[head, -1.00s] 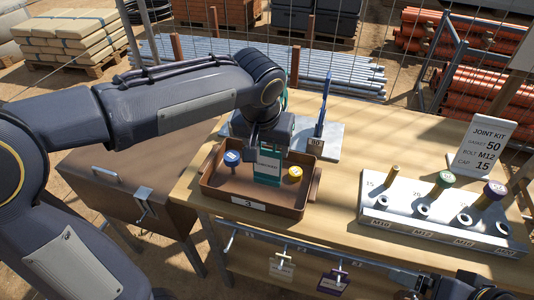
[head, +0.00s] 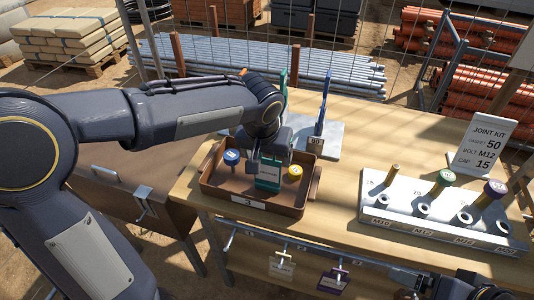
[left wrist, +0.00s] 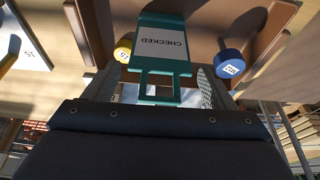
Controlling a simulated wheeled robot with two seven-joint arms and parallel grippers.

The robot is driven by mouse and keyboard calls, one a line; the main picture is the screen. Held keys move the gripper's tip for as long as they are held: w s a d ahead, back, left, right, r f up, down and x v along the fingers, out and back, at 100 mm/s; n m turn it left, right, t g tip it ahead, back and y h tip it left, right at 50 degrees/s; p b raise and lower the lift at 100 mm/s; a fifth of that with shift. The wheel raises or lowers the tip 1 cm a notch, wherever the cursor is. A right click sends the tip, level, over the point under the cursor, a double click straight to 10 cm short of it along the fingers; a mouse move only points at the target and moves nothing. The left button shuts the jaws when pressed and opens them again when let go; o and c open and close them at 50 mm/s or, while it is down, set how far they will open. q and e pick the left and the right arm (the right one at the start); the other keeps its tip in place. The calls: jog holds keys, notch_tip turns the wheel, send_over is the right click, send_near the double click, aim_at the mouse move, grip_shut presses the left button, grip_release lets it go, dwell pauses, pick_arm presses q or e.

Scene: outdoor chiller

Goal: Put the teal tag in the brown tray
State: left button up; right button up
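The teal tag (head: 268,175), marked CHECKED, is inside the brown tray (head: 285,209), between a blue-capped piece and a yellow-capped piece. I cannot tell whether it rests fully on the tray floor. In the left wrist view the tag (left wrist: 165,45) has its loop end between the fingers. My left gripper (head: 270,158) is over the tray, just above the tag. In the left wrist view its fingers (left wrist: 160,90) are spread wide, with gaps on both sides of the loop. My right gripper (head: 425,282) shows only partly at the bottom right.
A blue-capped piece (head: 231,157) and a yellow-capped piece (head: 295,172) are in the tray. A grey stand with a blue upright (head: 321,115) is behind it. A white bolt rack (head: 440,219) and sign (head: 484,145) stand right. Tags (head: 333,281) hang on the front rail.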

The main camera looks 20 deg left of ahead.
pick_arm(q)
jog(key=shift+o, duration=0.5)
jog(key=shift+r, duration=0.1)
jog(key=v, duration=1.2)
jog(key=s+a+f+n+t+h, duration=0.1)
jog(key=s+a+f+h, duration=0.1)
jog(key=s+f, duration=0.4)
jog(key=s+a+f+t+h, duration=0.1)
jog(key=s+a+f, duration=0.4)
jog(key=s, duration=0.7)
jog(key=shift+a+f+n+h, duration=0.2)
jog(key=shift+f+n+h, duration=0.2)
jog(key=shift+f, duration=0.45)
jog(key=shift+s, duration=0.1)
